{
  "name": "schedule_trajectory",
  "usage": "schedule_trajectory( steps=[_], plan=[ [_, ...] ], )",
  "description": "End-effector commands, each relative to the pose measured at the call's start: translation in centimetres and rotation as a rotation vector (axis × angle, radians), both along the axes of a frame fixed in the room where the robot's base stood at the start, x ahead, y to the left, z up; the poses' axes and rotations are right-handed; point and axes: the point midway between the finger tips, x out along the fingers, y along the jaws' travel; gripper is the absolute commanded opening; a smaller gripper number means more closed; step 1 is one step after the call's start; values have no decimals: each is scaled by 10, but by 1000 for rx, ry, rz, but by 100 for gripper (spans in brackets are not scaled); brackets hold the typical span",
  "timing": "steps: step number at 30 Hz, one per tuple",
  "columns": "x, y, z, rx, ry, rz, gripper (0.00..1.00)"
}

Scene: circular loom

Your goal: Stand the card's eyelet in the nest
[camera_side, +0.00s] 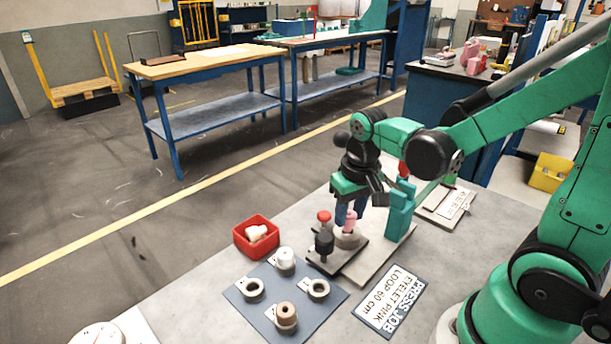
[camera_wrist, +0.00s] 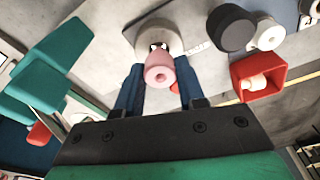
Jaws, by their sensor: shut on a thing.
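The job card (camera_side: 393,301) lies flat at the front of the table and reads PRESS JOB, EYELET PINK, LOOP 60 cm. My gripper (camera_side: 355,208) points down over the press base and is shut on the pink eyelet (camera_side: 349,223). In the wrist view the pink eyelet (camera_wrist: 158,74) sits between the two blue fingers, its open end facing the camera. The nest, a pale grey round block (camera_side: 348,240), is right below the eyelet; it also shows in the wrist view (camera_wrist: 150,36). I cannot tell whether the eyelet touches it.
A green press post (camera_side: 400,212) stands close right of my gripper. A black knob (camera_side: 324,243) and a red-topped piece (camera_side: 324,217) stand close left. A red bin (camera_side: 250,247) holds a pale piece. A blue-grey mat (camera_side: 252,312) carries several spools or rings.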

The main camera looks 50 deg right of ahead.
Motion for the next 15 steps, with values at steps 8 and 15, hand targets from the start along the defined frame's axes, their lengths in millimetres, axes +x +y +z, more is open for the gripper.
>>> schedule_trajectory(
  steps=[8, 15],
  plan=[
    [0, 0, -8, 0, 0, 0, 0],
    [-1, 0, -10, 0, 0, 0, 0]
  ],
)
